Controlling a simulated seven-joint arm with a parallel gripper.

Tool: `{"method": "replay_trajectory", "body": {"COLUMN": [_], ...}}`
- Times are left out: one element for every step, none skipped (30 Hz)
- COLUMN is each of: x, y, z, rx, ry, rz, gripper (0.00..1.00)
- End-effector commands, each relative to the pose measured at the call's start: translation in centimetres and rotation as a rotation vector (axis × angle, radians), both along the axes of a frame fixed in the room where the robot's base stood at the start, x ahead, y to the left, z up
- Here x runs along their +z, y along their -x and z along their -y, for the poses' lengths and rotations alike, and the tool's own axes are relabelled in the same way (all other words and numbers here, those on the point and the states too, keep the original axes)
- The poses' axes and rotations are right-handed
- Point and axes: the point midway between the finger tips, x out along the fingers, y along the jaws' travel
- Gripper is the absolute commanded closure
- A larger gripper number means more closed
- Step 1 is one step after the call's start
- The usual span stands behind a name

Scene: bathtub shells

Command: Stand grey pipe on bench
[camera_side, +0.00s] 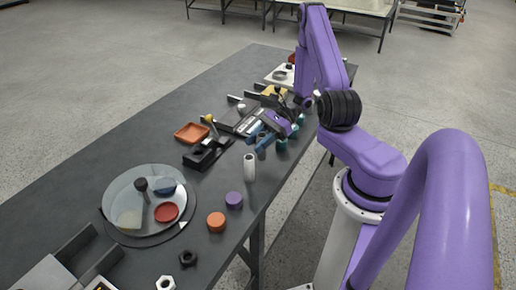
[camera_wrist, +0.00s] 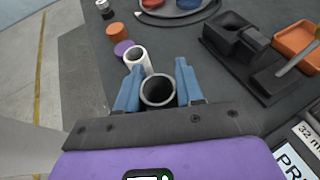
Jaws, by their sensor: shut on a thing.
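A grey pipe (camera_wrist: 158,90) is between the two blue fingers of my gripper (camera_wrist: 159,88), which is shut on it. Its open end faces the wrist camera. Its lower end is hidden, so I cannot tell whether it touches the bench. In the side view my gripper (camera_side: 261,139) is low over the right part of the dark bench (camera_side: 120,125), and the grey pipe is hard to make out there. A white pipe (camera_wrist: 138,60) stands upright just beyond the grey pipe; it also shows in the side view (camera_side: 250,167).
Purple (camera_side: 234,200) and orange (camera_side: 216,221) caps lie near the bench's front edge. A black block fixture (camera_side: 205,155) and an orange tray (camera_side: 192,132) are left of my gripper. Tools crowd the bench behind my gripper.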

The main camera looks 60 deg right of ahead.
Motion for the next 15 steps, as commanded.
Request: {"method": "replay_trajectory", "body": {"x": [-0.7,-1.1,-1.5,-1.8,-2.0,-2.3,-2.5,-2.6,-2.6,-2.6,-2.6,-2.6,-2.6,-2.6,-2.6], "y": [0.1,0.1,0.1,0.1,0.1,0.1,0.1,0.1,0.1,0.1,0.1,0.1,0.1,0.1,0.1], "z": [0.0,0.0,0.0,0.0,0.0,0.0,0.0,0.0,0.0,0.0,0.0,0.0,0.0,0.0,0.0], "rx": [-0.001,-0.001,-0.001,-0.001,-0.002,-0.001,-0.001,0.0,0.0,0.0,0.0,0.0,0.0,0.0,0.0], "ry": [-0.003,-0.002,-0.003,-0.003,-0.002,-0.002,-0.002,-0.001,-0.001,-0.001,0.0,0.0,0.0,0.0,0.0], "rz": [-0.003,-0.002,-0.003,-0.003,-0.003,-0.002,-0.001,0.0,0.0,0.0,0.0,0.0,0.0,0.0,0.0], "gripper": [0.93,0.93,0.93,0.93,0.93,0.93,0.93,0.93,0.93,0.93,0.93,0.93,0.93,0.93,0.93]}}
